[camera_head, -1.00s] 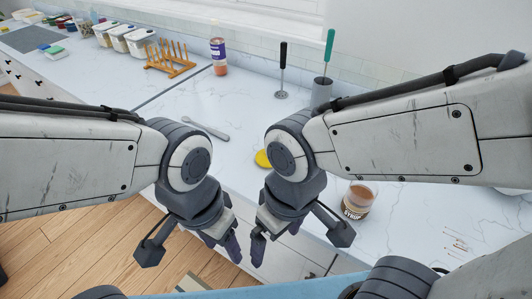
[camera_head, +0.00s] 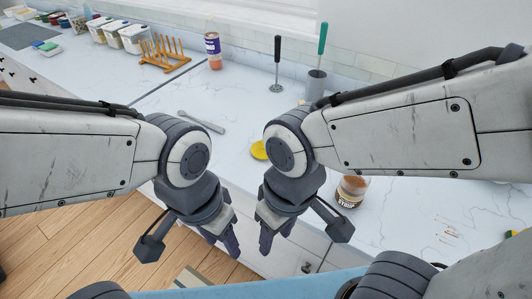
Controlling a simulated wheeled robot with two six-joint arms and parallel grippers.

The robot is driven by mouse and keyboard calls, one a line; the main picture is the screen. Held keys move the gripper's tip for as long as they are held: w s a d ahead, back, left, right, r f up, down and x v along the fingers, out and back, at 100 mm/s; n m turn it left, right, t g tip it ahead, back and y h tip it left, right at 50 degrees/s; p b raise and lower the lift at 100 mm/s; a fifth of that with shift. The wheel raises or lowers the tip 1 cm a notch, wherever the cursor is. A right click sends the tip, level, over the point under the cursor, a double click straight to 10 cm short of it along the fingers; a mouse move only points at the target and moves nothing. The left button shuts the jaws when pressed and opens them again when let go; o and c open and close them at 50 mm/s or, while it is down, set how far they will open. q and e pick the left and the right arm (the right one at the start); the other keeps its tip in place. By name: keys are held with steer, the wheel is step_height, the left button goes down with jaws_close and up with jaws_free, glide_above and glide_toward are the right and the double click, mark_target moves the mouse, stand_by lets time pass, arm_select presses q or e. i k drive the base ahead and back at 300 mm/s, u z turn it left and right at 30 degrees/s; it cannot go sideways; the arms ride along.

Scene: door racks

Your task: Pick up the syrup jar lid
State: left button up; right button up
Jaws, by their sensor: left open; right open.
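The syrup jar (camera_head: 351,190) stands on the white counter, right of my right gripper, with a dark label reading SYRUP and brown contents. Its top edge is partly hidden by my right arm. A yellow round lid (camera_head: 258,150) lies flat on the counter, apart from the jar and partly covered by my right arm's wrist. My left gripper (camera_head: 222,243) is open and empty, in front of the counter's edge. My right gripper (camera_head: 272,236) is open and empty beside it, also in front of the counter and short of the lid.
A grey-handled utensil (camera_head: 201,122) lies on the counter behind my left arm.

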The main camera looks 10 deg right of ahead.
mark_target(258, 151)
steer(key=z, duration=0.55)
steer(key=k, duration=1.2)
steer(key=i, duration=0.4)
steer(key=u, duration=0.8)
steer(key=i, duration=1.3)
steer(key=z, duration=0.4)
